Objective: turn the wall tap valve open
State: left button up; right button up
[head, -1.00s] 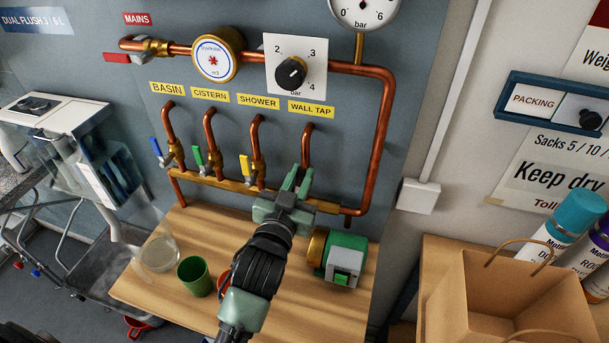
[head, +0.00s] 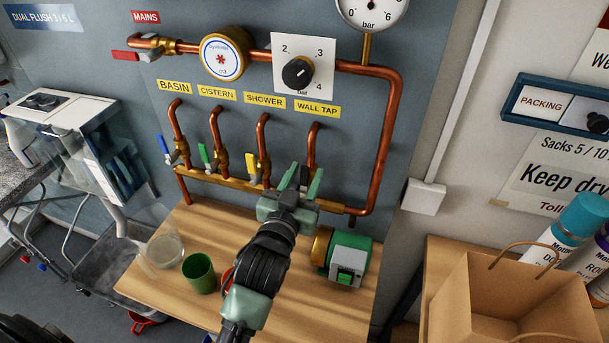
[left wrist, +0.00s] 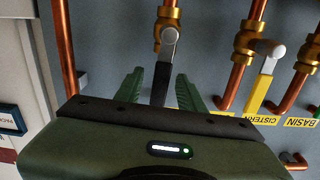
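The wall tap valve (left wrist: 168,42) is a brass body with a grey pivot, on the copper branch under the yellow WALL TAP label (head: 317,109). Its dark lever (left wrist: 161,85) stands between the fingers of my left gripper in the left wrist view, roughly parallel to the yellow shower lever. My left gripper (head: 304,183) is open around the lever; gaps show on both sides of it in the left wrist view (left wrist: 160,88). In the head view the gripper hides most of this valve. My right gripper is not in view.
The yellow shower lever (head: 246,164) is close at the left, with the green (head: 205,155) and blue (head: 164,145) levers beyond. A green pump (head: 348,258) stands on the bench (head: 280,318) below right. A green cup (head: 199,273) and a clear container (head: 165,250) stand left.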

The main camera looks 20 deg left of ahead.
pick_arm(q)
jog(key=shift+s+f, duration=0.15)
jog(key=shift+s, duration=0.35)
jog(key=s+b, duration=0.2)
jog(key=s, duration=0.4)
jog(key=shift+s, duration=0.4)
